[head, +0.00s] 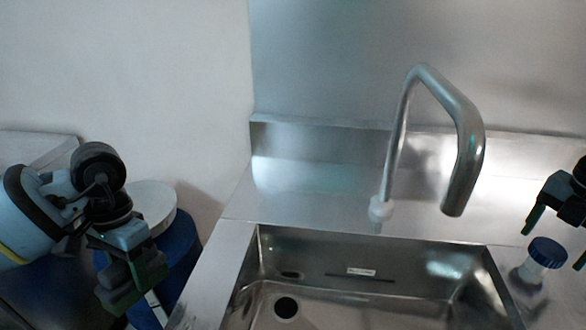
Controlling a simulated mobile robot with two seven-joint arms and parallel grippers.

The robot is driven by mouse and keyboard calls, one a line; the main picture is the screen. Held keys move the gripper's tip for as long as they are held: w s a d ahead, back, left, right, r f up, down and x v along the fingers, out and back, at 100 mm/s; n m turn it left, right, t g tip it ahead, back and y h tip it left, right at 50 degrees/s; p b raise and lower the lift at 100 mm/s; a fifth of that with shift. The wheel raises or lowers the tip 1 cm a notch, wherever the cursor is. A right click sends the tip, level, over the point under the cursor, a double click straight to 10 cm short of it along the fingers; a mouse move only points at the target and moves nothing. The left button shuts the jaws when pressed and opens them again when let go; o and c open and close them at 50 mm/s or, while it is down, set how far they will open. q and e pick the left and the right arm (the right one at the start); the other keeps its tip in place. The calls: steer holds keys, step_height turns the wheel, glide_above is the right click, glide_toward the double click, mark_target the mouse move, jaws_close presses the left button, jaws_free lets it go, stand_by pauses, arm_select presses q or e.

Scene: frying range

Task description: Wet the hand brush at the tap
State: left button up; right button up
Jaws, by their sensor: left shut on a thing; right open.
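The metal tap (467,130) rises behind the sink and bends over to the right; its mouth points down over the sink's back edge, and no water shows. My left gripper (130,290) is at the lower left, left of the sink and apart from the tap. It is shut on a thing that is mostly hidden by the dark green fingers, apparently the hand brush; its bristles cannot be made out. My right gripper (553,250) is open at the right edge, partly out of view, with its fingers either side of a blue cap in the picture.
The steel sink (370,238) has a dark drain hole (286,307) and an empty floor. A clear bottle with a blue cap (547,252) stands on the right of the counter. A blue bin (180,250) with a pale lid (152,202) stands behind my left gripper.

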mark_target(142, 297)
steer(key=shift+f, duration=0.55)
steer(key=c, duration=1)
arm_select(q)
steer(key=shift+f+b, duration=0.55)
steer(key=shift+f, duration=0.25)
arm_select(e)
steer(key=shift+f+n, duration=0.1)
steer(key=shift+n, duration=0.3)
arm_select(q)
steer(key=f+b, duration=0.2)
steer(key=f, duration=0.2)
steer(key=shift+s+b, duration=0.2)
steer(key=shift+b, duration=0.15)
arm_select(e)
steer(key=n, duration=0.2)
steer(key=shift+n, duration=0.4)
arm_select(q)
step_height(142, 297, down, 2)
steer(key=shift+s+f+g+b, duration=0.1)
steer(key=shift+g+b, duration=0.2)
steer(key=shift+b, duration=0.5)
arm_select(e)
steer(key=shift+n, duration=1.2)
arm_select(q)
steer(key=shift+f+b, duration=0.5)
steer(key=shift+f, duration=0.2)
arm_select(e)
steer(key=shift+n, duration=1.1)
